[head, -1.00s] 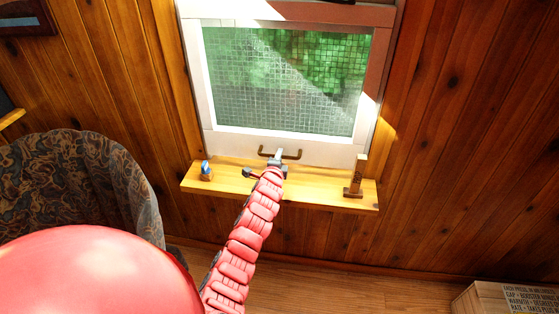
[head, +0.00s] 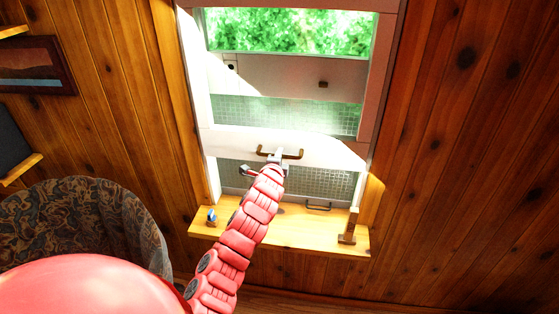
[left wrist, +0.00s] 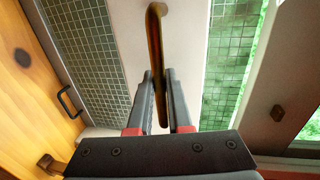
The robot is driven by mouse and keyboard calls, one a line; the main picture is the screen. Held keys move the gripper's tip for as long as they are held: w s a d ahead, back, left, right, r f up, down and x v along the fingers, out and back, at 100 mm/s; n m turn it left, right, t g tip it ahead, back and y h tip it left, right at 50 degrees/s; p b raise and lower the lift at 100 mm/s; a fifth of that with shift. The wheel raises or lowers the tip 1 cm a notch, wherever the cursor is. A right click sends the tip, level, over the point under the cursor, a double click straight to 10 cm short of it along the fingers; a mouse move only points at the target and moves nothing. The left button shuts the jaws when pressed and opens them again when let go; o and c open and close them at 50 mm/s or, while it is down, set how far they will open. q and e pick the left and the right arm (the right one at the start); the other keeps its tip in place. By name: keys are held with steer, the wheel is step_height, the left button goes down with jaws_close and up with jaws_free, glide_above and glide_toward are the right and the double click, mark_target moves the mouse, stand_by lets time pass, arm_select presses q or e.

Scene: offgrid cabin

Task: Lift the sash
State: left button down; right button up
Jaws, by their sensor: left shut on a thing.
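The white window sash (head: 240,140) is raised, its bottom rail well above the wooden sill (head: 275,232). A bronze pull handle (head: 293,154) is fixed on that rail. My left gripper (head: 276,157) is shut on the handle. In the left wrist view the handle (left wrist: 155,40) runs between the fingers of my left gripper (left wrist: 158,90). Under the rail, a gap shows a mesh screen (head: 330,182) with a dark pull (head: 318,206) at its bottom. My right gripper is not in view.
A wooden block (head: 350,224) stands upright on a foot at the sill's right end. A small blue-and-brown item (head: 211,217) stands at the left end. A patterned armchair (head: 80,215) is at left, near a red rounded shape (head: 90,285). A framed picture (head: 35,65) hangs left.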

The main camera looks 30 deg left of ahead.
arm_select(q)
steer(key=shift+r, duration=0.1)
steer(key=c, duration=0.9)
jaws_free()
steer(key=shift+o, duration=0.2)
steer(key=shift+s, duration=0.1)
steer(key=p+v, duration=0.4)
steer(key=v, duration=1.3)
steer(key=shift+s, duration=0.1)
